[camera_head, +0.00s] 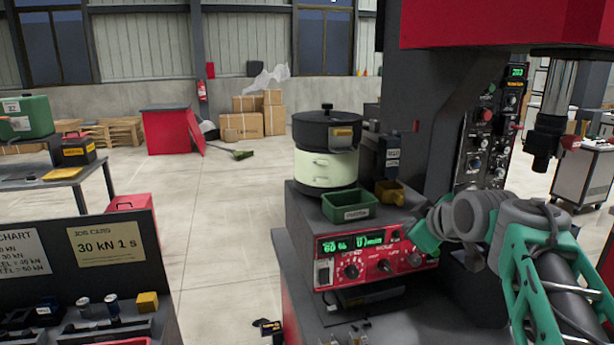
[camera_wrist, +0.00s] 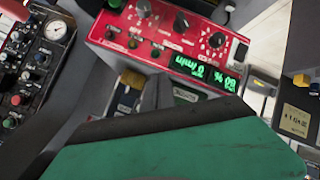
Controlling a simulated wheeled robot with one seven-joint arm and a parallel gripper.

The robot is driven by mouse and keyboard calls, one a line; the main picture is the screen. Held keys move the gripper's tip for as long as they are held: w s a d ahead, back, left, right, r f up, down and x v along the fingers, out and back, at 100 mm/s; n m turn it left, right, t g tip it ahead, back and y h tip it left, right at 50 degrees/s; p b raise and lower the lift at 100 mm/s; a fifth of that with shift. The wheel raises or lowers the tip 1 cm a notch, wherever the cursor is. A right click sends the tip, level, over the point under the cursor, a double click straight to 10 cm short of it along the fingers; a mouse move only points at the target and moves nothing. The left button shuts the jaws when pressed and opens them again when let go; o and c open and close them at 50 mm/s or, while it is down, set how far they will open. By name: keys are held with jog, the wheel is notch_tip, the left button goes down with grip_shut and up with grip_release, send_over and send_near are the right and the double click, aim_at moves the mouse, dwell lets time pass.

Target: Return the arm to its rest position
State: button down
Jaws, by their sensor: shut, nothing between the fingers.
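My arm reaches in from the lower right of the head view, with a grey joint and a green lattice link. My gripper (camera_head: 426,236) is at its end, in front of the right side of the red control panel (camera_head: 375,257). Its fingertips are hard to make out; it is shut and holds nothing. I cannot tell whether it touches the panel. In the wrist view a large green and black part of my own body fills the bottom, and the red panel (camera_wrist: 165,35) shows tilted, with knobs and lit green digits.
A feeder bowl (camera_head: 327,165) stands on the grey housing, with a green bin (camera_head: 350,207) and yellow bin (camera_head: 390,193) beside it. A dark press column (camera_head: 425,120) rises behind my arm. A job card board (camera_head: 90,255) stands at left. Open floor lies between.

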jog(key=s+a+f+m+g+p, duration=0.2)
jog(key=s+a+f+m+g, duration=0.1)
jog(key=s+f, duration=0.6)
jog(key=s+a+f+m+g+h+p, duration=0.1)
jog(key=s+a+f+m+g, duration=0.3)
jog(key=s+f, duration=0.5)
jog(key=s+m+g+p, duration=0.1)
jog(key=s+m, duration=0.1)
jog(key=s, duration=0.4)
jog(key=shift+s+a, duration=0.15)
jog(key=shift+s, duration=0.15)
